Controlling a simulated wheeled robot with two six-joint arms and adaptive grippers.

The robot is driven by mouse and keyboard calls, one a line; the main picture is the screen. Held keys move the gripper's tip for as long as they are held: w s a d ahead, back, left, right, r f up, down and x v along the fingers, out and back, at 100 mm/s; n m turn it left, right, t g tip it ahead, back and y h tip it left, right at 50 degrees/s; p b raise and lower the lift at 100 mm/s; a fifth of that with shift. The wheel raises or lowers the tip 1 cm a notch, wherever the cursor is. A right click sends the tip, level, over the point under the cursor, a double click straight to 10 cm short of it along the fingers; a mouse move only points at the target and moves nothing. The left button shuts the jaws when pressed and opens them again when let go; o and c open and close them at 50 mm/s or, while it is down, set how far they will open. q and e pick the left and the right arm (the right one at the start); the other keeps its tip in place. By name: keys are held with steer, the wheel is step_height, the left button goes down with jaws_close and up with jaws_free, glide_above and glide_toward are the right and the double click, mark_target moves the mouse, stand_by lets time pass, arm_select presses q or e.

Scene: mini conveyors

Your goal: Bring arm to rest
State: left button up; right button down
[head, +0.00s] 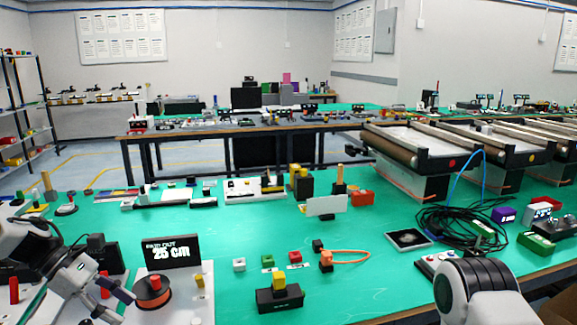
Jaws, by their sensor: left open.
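My left arm comes in at the lower left edge of the head view. Its left gripper (114,299) is open, with nothing visible between its fingers. It hangs low over the near left part of the green table (345,290), just left of an orange spool (152,290). I cannot tell whether it touches anything. My right arm (472,290) shows only as a white link with dark rings at the lower right; its gripper is out of view.
A black block with a yellow top (279,292) is near the front. A cable coil (462,222) lies at right, near mini conveyors (410,150). The table's middle front is fairly clear.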

arm_select(q)
steer(key=s+d+f+n+h, duration=0.1)
steer(key=s+d+f+n, duration=0.3)
steer(key=d+f+n, duration=0.35)
steer(key=s+d+f+n+h+p, duration=0.1)
steer(key=s+d+f+n, duration=0.4)
steer(key=d+f+n, duration=0.3)
steer(key=s+d+f+n, duration=0.4)
steer(key=d+f+n, duration=0.2)
steer(key=f+n, duration=0.25)
steer(key=s+a+f+n+y, duration=0.4)
steer(key=s+a+n+y, duration=0.1)
steer(key=n, duration=0.9)
steer(key=s+a+f+n+y, duration=0.4)
steer(key=s+a+n, duration=0.4)
steer(key=n, duration=0.7)
steer(key=shift+s+a+f+y, duration=0.2)
steer(key=shift+s+y, duration=0.25)
steer(key=shift+y, duration=0.45)
arm_select(e)
steer(key=shift+w+r, duration=0.4)
steer(key=shift+r, duration=0.1)
